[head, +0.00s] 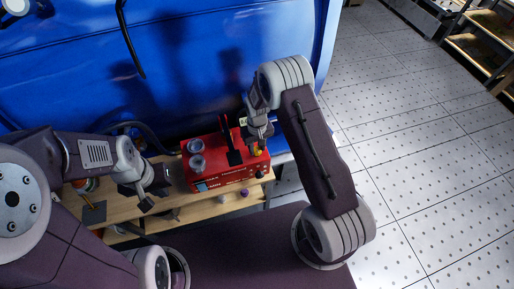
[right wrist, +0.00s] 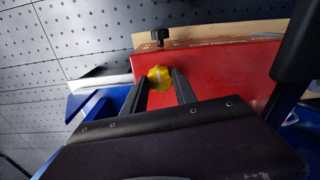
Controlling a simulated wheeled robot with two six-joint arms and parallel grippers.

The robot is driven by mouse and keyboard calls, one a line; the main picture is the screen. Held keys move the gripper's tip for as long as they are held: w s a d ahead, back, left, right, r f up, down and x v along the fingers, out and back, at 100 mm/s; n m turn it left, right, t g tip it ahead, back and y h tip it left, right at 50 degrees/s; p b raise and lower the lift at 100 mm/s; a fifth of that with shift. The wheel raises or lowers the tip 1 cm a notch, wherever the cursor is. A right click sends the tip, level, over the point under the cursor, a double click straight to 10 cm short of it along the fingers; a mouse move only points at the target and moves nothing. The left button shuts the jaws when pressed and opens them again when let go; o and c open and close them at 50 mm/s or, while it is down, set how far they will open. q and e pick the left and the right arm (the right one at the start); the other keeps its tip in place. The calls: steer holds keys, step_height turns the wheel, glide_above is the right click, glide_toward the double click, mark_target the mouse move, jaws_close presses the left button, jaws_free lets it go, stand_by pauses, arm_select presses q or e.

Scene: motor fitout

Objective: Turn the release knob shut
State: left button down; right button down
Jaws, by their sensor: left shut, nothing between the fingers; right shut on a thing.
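The yellow release knob (right wrist: 160,72) sits on the red unit (right wrist: 215,65) between the two fingers of my right gripper (right wrist: 161,86), which is shut on it. In the head view, a bit of the yellow knob (head: 258,151) shows under my right gripper (head: 256,147), at the right end of the red unit (head: 213,182). The knob's exact turn angle cannot be told. My left gripper (head: 147,200) is shut and empty, to the left of the red unit, over the wooden bench.
A black knob (right wrist: 159,36) stands on the red unit near the yellow one. Two grey cylinders (head: 197,153) are on the unit's left top. The wooden bench (head: 170,205) is under the unit, with a blue panel (head: 190,60) behind. Tiled floor (head: 420,190) is open to the right.

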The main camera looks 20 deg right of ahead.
mark_target(257, 149)
steer(key=shift+w+r+m, duration=0.1)
steer(key=shift+m, duration=0.5)
steer(key=c, duration=1)
jaws_free()
steer(key=shift+r, duration=0.4)
step_height(257, 149, up, 8)
steer(key=b, duration=0.1)
steer(key=shift+b, duration=0.4)
steer(key=shift+r, duration=0.15)
